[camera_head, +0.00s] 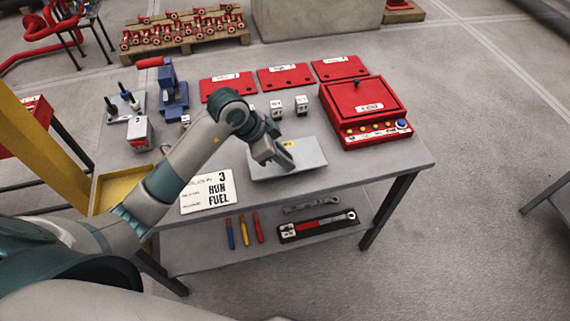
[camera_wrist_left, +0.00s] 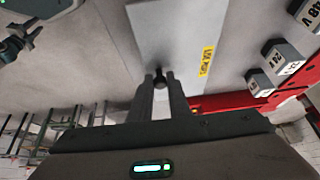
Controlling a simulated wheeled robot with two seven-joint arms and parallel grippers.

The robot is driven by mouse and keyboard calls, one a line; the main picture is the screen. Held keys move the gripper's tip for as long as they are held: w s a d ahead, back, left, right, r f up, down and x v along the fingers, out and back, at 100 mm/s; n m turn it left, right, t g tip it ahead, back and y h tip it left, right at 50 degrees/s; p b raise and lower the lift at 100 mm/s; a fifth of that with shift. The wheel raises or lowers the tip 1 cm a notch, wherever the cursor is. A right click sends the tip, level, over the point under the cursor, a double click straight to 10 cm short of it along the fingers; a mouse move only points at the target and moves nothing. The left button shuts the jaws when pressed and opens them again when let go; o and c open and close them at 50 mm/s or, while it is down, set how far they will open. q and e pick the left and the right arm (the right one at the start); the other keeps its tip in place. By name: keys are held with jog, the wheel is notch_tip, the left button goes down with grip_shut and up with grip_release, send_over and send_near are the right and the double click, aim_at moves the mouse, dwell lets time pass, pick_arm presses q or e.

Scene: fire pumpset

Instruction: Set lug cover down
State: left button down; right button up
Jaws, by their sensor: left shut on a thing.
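The lug cover appears to be the flat light-grey plate (camera_head: 308,153) with a small yellow label, at the middle front of the table; it also shows in the left wrist view (camera_wrist_left: 178,32). My left gripper (camera_head: 284,162) is over the plate, fingers pointing down. In the left wrist view its two fingers (camera_wrist_left: 160,82) are closed around a small dark knob on the plate. The plate lies about flat, at or just above the tabletop; I cannot tell whether it touches. My right gripper is not in view.
Bare tabletop lies right of the plate.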

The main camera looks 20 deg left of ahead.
pick_arm(q)
jog(key=shift+f+p, duration=0.3)
jog(key=shift+f, duration=1.35)
jog(key=c, duration=1.7)
grip_release()
jog(key=shift+o, duration=0.2)
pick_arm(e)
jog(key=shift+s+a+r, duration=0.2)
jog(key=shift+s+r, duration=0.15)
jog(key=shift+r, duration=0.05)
pick_arm(q)
jog(key=shift+a, duration=0.1)
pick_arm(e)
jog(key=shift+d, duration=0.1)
pick_arm(q)
jog(key=shift+s+a+r, duration=0.2)
jog(key=shift+r, duration=0.3)
jog(key=b+v, duration=0.1)
jog(key=v, duration=0.8)
jog(key=shift+r, duration=0.1)
jog(key=shift+v, duration=0.85)
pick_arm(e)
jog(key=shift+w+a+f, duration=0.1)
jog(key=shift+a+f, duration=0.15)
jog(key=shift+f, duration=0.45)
